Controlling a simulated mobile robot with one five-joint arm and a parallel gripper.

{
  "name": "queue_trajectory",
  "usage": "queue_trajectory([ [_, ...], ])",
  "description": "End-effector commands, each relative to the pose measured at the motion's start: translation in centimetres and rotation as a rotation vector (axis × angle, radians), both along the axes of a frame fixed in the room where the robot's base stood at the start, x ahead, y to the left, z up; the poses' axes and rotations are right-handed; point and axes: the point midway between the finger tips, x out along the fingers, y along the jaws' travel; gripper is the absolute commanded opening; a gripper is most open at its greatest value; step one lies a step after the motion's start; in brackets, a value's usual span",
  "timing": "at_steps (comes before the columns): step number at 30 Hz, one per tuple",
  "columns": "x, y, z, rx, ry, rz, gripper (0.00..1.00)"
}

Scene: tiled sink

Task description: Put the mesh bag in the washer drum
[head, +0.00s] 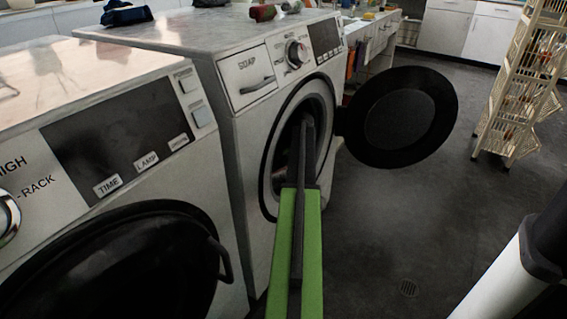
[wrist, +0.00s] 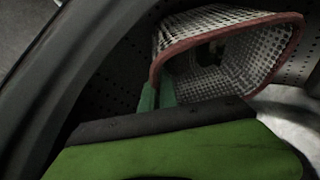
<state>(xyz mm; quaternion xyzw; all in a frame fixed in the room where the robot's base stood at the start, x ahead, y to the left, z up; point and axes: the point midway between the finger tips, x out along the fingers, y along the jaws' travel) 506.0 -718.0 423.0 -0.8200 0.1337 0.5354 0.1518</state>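The mesh bag (wrist: 226,52), pale netting with a red rim, is inside the washer drum (wrist: 110,72) in the wrist view, its mouth facing the camera. My gripper (wrist: 157,94) has its two green fingertips close together at the bag's lower left, with the red rim between them. It looks shut on that rim, though my own green and black parts hide the lower edge. In the head view my arm reaches into the round opening of the washer (head: 243,140), and the bag and fingertips are hidden there.
The washer's round black door (head: 402,117) stands open to the right of the opening. A second machine (head: 95,150) with a dark door is at the left. A wire rack (head: 521,80) stands at the far right, with clear floor (head: 400,215) between.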

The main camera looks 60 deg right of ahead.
Motion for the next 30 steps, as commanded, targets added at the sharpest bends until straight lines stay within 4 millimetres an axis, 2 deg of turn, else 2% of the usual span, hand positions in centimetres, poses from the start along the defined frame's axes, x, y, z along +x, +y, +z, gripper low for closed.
queue_trajectory([
  [1, -0.1, -0.1, -0.4, 0.0, 0.0, -0.001, 0.0],
  [6, -0.2, -0.2, -0.2, 0.0, -0.001, -0.003, 0.24],
  [15, -0.2, -0.2, -0.1, 0.0, -0.001, -0.003, 0.25],
  [20, -0.8, -0.1, 2.0, 0.0, 0.0, -0.005, 0.25],
  [25, -2.4, 0.2, 6.2, 0.0, 0.0, -0.005, 0.25],
  [27, -4.7, 0.6, 4.8, 0.001, 0.001, -0.008, 0.25],
  [30, -7.5, 1.0, 4.7, 0.0, 0.0, -0.009, 0.25],
])
